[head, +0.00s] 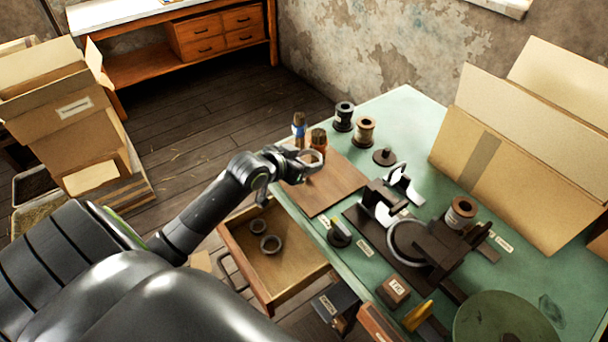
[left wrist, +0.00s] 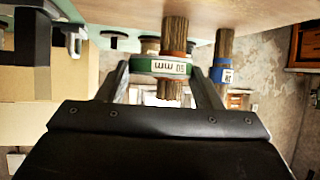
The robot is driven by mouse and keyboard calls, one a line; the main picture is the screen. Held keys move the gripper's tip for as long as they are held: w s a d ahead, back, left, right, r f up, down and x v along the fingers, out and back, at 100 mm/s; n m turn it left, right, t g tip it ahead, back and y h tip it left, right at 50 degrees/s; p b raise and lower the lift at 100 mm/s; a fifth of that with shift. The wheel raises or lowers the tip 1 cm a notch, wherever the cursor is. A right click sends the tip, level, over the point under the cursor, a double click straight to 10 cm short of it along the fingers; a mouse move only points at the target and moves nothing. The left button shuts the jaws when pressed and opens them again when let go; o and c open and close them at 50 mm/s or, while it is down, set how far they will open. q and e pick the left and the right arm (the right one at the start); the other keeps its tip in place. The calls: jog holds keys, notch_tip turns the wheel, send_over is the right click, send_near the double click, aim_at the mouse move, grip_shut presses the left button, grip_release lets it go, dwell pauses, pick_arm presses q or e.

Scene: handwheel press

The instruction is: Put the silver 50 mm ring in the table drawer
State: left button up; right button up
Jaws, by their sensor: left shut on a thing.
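In the left wrist view, the ring (left wrist: 161,66) sits between the two fingers with a "50 mm" label showing. The table drawer (head: 283,290) is pulled open below and in front of the gripper. My right gripper is out of view.
Spools (head: 344,117) (head: 364,131) stand farther back. A dark press (head: 420,243) and small blocks (head: 393,290) fill the table's middle and front. A cardboard box (head: 510,150) stands right. The drawer has free floor inside.

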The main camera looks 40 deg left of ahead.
pick_arm(q)
jog(key=shift+f, duration=3.05)
jog(key=shift+f, duration=0.1)
jog(key=o, duration=1)
jog(key=shift+c, duration=0.2)
